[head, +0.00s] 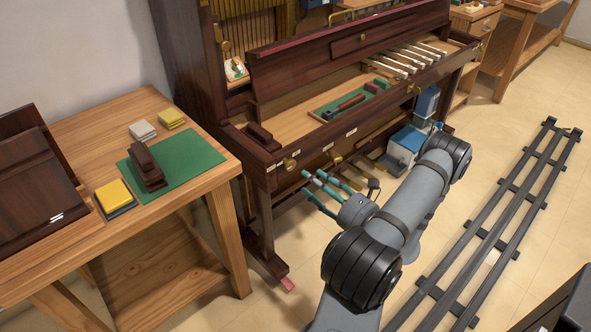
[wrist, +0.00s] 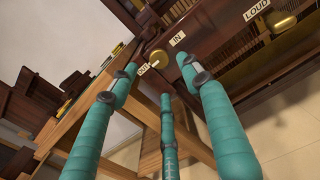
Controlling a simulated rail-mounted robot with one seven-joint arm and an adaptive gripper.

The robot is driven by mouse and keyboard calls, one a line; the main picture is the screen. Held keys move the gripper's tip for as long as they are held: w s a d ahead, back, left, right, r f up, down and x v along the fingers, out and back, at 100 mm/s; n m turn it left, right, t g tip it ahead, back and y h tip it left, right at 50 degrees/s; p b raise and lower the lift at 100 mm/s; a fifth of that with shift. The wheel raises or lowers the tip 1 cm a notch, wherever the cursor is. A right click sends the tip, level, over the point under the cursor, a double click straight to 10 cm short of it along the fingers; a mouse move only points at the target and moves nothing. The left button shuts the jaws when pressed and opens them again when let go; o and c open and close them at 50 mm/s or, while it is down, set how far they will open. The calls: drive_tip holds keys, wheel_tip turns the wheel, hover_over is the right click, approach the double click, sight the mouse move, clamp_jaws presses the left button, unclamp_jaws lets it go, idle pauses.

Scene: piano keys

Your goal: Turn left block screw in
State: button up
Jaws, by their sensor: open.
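The left block screw shows as a brass knob (head: 290,163) on the front rail of the dark wooden piano (head: 300,62), near its left end. In the wrist view the brass knob (wrist: 157,56) sits between an "IN" label (wrist: 178,38) and a partly hidden label (wrist: 142,67). A dark wooden block (head: 261,136) stands on the piano above the screw. My gripper (head: 318,182) has teal fingers spread open and empty, below and to the right of the screw. In the wrist view the gripper (wrist: 160,76) points toward the knob, apart from it.
Another brass knob (wrist: 283,22) sits to the right beside a "LOUD" label (wrist: 257,10). A wooden table (head: 80,128) with a green mat (head: 200,152) stands left of the piano. Floor rails (head: 500,225) run at right.

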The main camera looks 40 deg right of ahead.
sight(292, 166)
drive_tip(key=w, duration=0.7)
drive_tip(key=shift+w+a, duration=0.25)
drive_tip(key=shift+c, duration=0.7)
drive_tip(key=c, duration=1)
